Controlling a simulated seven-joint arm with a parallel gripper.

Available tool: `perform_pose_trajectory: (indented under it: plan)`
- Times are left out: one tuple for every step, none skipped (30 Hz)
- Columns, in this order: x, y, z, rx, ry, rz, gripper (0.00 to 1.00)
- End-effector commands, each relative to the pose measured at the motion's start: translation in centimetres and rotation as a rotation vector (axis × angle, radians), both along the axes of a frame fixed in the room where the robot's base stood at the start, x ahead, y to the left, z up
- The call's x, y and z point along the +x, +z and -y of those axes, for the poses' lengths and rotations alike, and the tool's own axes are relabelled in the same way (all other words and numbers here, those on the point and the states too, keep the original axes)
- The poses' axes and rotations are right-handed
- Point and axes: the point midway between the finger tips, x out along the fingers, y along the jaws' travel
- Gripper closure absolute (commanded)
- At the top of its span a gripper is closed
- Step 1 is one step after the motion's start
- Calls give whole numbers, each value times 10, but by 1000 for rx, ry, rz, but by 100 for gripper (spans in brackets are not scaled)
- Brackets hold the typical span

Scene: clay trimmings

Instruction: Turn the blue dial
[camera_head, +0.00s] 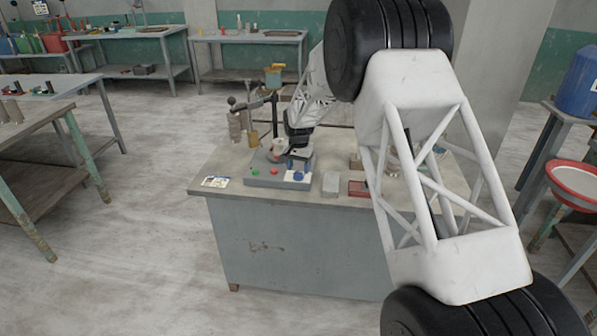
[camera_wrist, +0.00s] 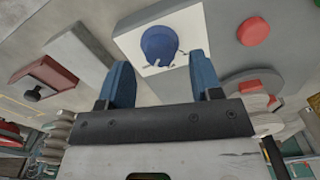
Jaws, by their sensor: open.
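The blue dial (camera_wrist: 160,45) sits on a white plate (camera_wrist: 130,38) with dark marks, on a grey panel. In the wrist view it lies just beyond and between my fingertips. In the head view the dial (camera_head: 299,176) is at the front right of the grey device (camera_head: 268,182) on the workbench. My gripper (camera_wrist: 164,80) is open, with two blue fingers apart and nothing between them. In the head view my gripper (camera_head: 298,160) is small, above and behind the dial. Whether the fingers touch the dial cannot be told.
A red button (camera_wrist: 253,32) sits beside the dial; a green button (camera_head: 255,171) is farther left. A grey block (camera_head: 331,184) and a dark red box (camera_head: 358,188) stand right of the device. A card (camera_head: 215,182) lies at the bench's left corner. A stand (camera_head: 274,110) rises behind.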

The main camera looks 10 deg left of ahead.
Motion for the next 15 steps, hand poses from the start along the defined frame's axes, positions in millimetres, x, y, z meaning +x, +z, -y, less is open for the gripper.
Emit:
perform_pose_trajectory:
  plan:
    - [0,7,0,1,0,2,41]
    - [0,11,0,1,0,2,41]
    - [0,17,0,1,0,2,41]
    - [0,21,0,1,0,2,41]
    - [0,25,0,1,0,2,41]
    - [0,30,0,1,0,2,41]
    - [0,33,0,1,0,2,41]
    - [0,36,0,1,0,2,41]
    - [0,40,0,1,0,2,41]
    - [0,42,0,1,0,1,41]
    - [0,44,0,0,0,1,41]
    - [0,46,0,0,0,1,41]
    - [0,48,0,0,0,0,41]
    - [0,49,0,0,0,0,41]
    - [0,50,0,0,0,0,41]
